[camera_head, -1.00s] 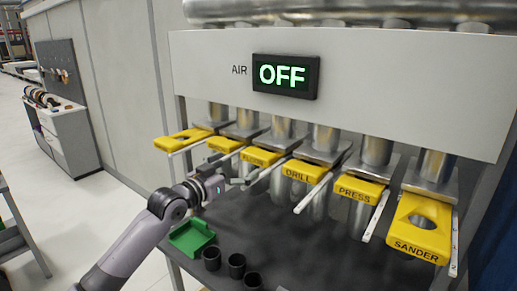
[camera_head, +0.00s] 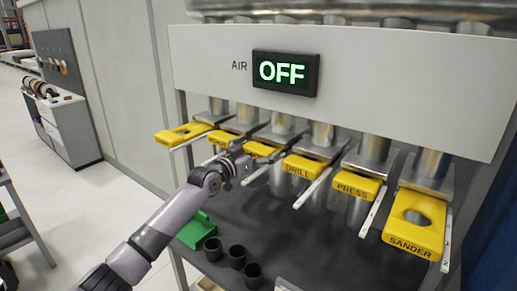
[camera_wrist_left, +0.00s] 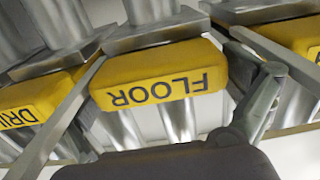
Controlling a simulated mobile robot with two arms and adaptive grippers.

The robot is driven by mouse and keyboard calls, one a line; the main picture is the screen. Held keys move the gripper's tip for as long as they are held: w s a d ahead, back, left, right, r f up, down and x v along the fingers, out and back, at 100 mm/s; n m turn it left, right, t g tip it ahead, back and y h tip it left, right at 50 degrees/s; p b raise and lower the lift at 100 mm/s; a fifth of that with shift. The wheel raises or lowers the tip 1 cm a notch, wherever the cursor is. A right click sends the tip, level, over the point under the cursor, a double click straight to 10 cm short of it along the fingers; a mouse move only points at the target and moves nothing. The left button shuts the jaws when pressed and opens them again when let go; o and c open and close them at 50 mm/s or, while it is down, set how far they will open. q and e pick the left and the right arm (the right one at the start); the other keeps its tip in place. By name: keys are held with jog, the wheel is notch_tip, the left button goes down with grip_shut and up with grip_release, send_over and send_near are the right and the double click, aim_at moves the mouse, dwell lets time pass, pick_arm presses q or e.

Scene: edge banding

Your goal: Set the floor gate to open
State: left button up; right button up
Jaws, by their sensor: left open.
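The floor gate (camera_head: 262,150) is a yellow slide plate, third from the left under the grey pipes, partly hidden behind my left gripper. In the left wrist view its FLOOR label (camera_wrist_left: 160,88) is upside down and fills the middle; no hole shows in its plate. My left gripper (camera_head: 249,163) is open in front of this gate. One grey finger (camera_wrist_left: 260,100) shows just right of the plate in the wrist view. I cannot tell whether it touches the plate. My right gripper is not in view.
The drill gate (camera_head: 302,167) and press gate (camera_head: 357,187) are close on the right. The sander gate (camera_head: 414,226) and leftmost gate (camera_head: 184,134) show holes. Thin rulers stick out beside the gates. The air sign (camera_head: 286,73) reads OFF. A green tray (camera_head: 196,230) and black cups (camera_head: 237,257) stand below.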

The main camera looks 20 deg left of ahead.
pick_arm(q)
jog(key=shift+c, duration=0.5)
jog(key=c, duration=1.3)
jog(key=shift+f, duration=0.1)
jog(key=shift+c, duration=0.2)
